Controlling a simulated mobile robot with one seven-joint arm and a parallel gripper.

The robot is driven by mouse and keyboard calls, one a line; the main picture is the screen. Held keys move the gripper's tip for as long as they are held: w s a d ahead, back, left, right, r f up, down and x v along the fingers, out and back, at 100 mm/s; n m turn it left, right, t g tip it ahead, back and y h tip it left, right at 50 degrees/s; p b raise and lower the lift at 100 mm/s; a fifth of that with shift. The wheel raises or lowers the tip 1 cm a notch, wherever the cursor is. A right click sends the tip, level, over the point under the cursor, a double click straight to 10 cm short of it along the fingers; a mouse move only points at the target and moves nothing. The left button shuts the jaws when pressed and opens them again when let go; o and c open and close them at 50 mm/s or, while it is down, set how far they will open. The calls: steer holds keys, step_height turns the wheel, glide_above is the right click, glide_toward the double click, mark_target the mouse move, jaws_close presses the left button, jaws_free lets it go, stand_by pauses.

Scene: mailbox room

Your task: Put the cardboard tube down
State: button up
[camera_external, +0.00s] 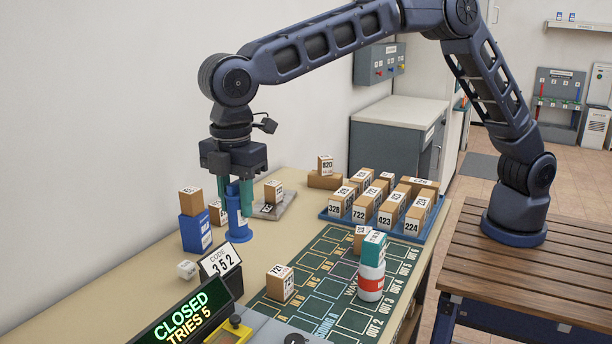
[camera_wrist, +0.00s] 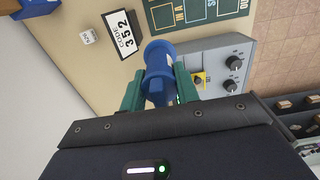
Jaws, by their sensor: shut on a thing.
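A blue tube (camera_external: 236,216) with a pale label is upright between the green fingers of my gripper (camera_external: 234,190) in the external view. My gripper is shut on it and points down. In the wrist view the blue tube (camera_wrist: 159,68) sits between the green fingertips (camera_wrist: 160,88), its round blue end facing away from the wrist. Its lower end is near the table top, behind the code sign; I cannot tell whether it touches the table.
A green marked mat (camera_external: 318,262) holds a few items. A blue tray (camera_external: 433,217) holds several numbered cartons. The display (camera_external: 190,318) reads CLOSED, TRIES 5.

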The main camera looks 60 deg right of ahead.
mark_target(237, 238)
steer(key=shift+w+a+f, duration=0.1)
steer(key=shift+a+f, duration=0.05)
step_height(237, 238, down, 20)
steer(key=shift+r, duration=0.1)
stand_by(0.5)
steer(key=o, duration=1)
steer(key=shift+c, duration=0.2)
step_height(237, 238, up, 12)
steer(key=shift+r, duration=0.1)
